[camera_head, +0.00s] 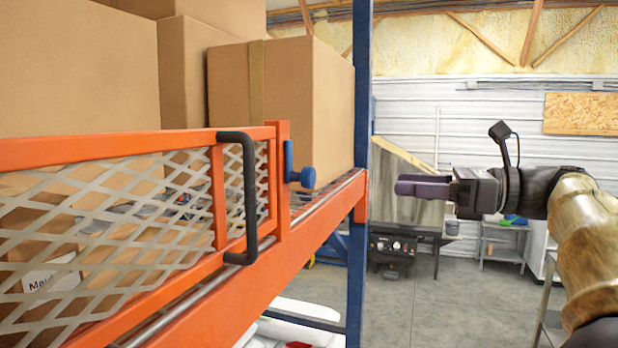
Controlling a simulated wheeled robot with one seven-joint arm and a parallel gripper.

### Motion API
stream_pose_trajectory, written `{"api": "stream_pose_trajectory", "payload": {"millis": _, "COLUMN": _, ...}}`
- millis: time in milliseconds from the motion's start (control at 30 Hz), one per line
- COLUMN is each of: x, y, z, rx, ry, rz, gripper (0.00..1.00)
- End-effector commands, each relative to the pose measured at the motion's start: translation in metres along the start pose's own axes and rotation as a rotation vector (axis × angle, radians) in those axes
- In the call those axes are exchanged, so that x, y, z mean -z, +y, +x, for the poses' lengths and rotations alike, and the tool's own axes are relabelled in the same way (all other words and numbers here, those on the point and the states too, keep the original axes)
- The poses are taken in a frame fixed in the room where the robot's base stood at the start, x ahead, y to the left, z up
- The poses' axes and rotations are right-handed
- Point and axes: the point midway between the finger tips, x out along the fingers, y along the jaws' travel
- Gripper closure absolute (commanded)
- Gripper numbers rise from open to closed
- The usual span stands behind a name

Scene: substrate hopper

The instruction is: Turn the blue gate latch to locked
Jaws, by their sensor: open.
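The blue gate latch (301,177) sits at the right end of the orange mesh gate (218,197), beside an orange post (283,182). Its bar stands upright, with a rounded knob sticking out to the right at its lower part. A black handle (250,200) is fixed on the gate to the left of the latch. My gripper (398,187) is to the right of the latch, apart from it, with its fingers pointing left. It is open and nothing shows between its fingers. The fingers overlap in this view, so the gap is hard to see.
Cardboard boxes (281,105) stand on the rack behind the gate. A blue rack upright (362,85) rises between latch and gripper in the picture. An orange shelf beam (325,212) runs below the latch. A grey machine with a control panel (405,245) stands behind my gripper. The floor (440,305) is clear.

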Motion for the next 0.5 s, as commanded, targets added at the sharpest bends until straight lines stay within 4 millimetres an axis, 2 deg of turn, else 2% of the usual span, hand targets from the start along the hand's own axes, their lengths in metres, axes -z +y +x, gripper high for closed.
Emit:
{"api": "stream_pose_trajectory", "payload": {"millis": 167, "x": -0.002, "y": 0.001, "z": 0.017, "rx": -0.005, "ry": -0.001, "rz": -0.001, "gripper": 0.44}}
{"api": "stream_pose_trajectory", "payload": {"millis": 500, "x": -0.003, "y": 0.001, "z": 0.076, "rx": -0.005, "ry": 0.001, "rz": 0.001, "gripper": 0.44}}
